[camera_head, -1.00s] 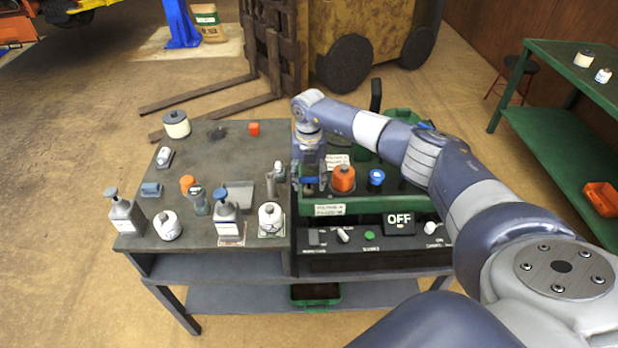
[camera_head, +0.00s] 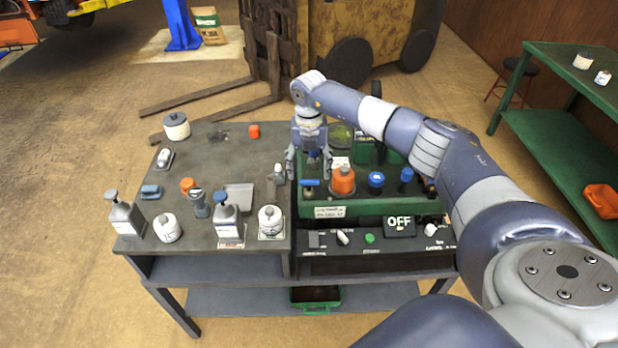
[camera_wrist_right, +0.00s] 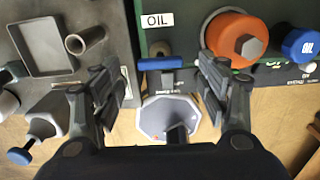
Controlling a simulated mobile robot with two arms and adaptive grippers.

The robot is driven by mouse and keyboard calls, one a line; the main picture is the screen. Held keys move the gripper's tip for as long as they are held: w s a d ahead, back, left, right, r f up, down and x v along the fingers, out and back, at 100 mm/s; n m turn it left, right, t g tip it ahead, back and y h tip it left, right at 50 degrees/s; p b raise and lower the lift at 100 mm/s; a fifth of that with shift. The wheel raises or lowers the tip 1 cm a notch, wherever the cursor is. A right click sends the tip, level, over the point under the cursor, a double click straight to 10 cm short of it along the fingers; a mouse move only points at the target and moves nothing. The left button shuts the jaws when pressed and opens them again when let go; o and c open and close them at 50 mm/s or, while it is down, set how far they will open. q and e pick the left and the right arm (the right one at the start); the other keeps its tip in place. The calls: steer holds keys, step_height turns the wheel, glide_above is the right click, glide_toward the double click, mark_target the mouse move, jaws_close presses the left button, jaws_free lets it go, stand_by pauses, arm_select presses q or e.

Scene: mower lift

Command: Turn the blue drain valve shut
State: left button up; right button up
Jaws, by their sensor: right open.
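The blue drain valve handle (camera_head: 310,182) is a small bar at the left front of the green machine. In the right wrist view the blue handle (camera_wrist_right: 160,62) lies crosswise, below the OIL label and beyond my fingers. My right gripper (camera_head: 309,172) points down over the valve, its two fingers spread. In the wrist view my right gripper (camera_wrist_right: 163,82) is open and empty, with one finger on each side of the handle's line. I see no clear contact with the handle. My left gripper is not in view.
An orange cap (camera_head: 343,181) and a blue cap (camera_head: 376,180) stand close right of the valve. A control panel with an OFF display (camera_head: 399,222) is in front. Bottles, including a grey one (camera_head: 227,222), and a grey tray (camera_head: 239,197) are on the left.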

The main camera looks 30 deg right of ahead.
mark_target(309, 180)
step_height(309, 180, up, 7)
stand_by(0.3)
stand_by(0.5)
